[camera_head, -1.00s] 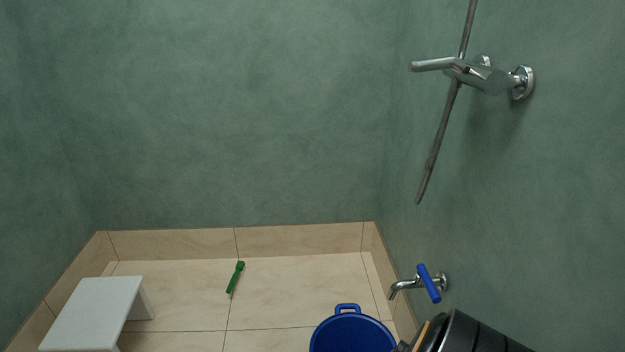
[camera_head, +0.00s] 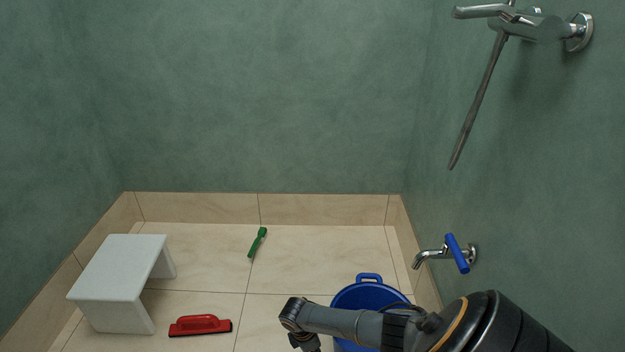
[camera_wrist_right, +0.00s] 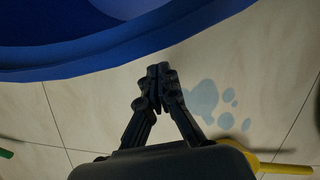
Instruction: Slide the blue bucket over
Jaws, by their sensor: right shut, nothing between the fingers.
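The blue bucket (camera_head: 366,294) stands on the tiled floor at the lower right in the head view, near the right wall and below the tap. My right arm crosses in front of it and hides much of its lower part. In the right wrist view the bucket's wall and rim (camera_wrist_right: 110,62) fill the top left. My right gripper (camera_wrist_right: 158,70) is shut and empty, its fingertips close to the bucket's edge; I cannot tell whether they touch. My left gripper is not in view.
A white stool (camera_head: 118,270) stands at left. A red brush (camera_head: 200,325) and a green brush (camera_head: 257,243) lie on the floor. A tap (camera_head: 440,256) with a blue handle juts from the right wall. A yellow item (camera_wrist_right: 285,169) and a paw-shaped floor mark show in the wrist view.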

